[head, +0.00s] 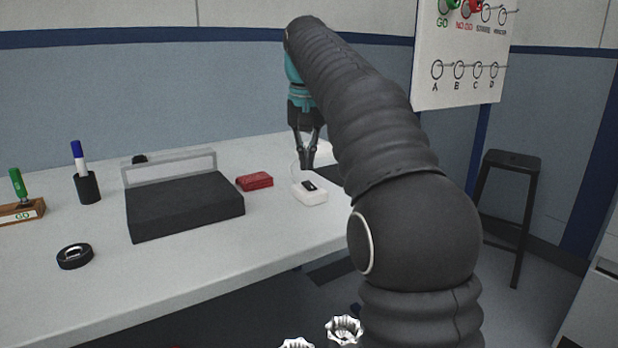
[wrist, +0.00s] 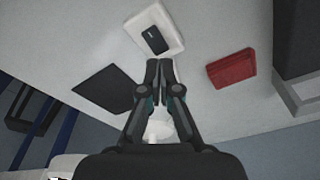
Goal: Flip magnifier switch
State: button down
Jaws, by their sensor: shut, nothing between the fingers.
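A small white box with a black rocker switch (head: 308,186) on its top sits on the table, right of the red block. In the wrist view, the white box (wrist: 172,22) lies just beyond my fingertips, with its black switch (wrist: 156,40) close to them. My gripper (head: 306,166) is shut and empty, pointing down above the table behind the box. It also shows in the wrist view (wrist: 159,66), fingers together. I cannot tell whether the tips touch the box. A pale round part shows below my fingers in the wrist view. I see no magnifier lens clearly.
A red block (head: 254,181) lies left of the white box. A large dark block (head: 184,208) with a grey frame stands further left. A black pen cup (head: 88,188), a black ring (head: 74,256) and a wooden GO holder (head: 20,212) are at the left.

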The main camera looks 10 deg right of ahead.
aim_at(307, 182)
jog(key=shift+r, duration=1.8)
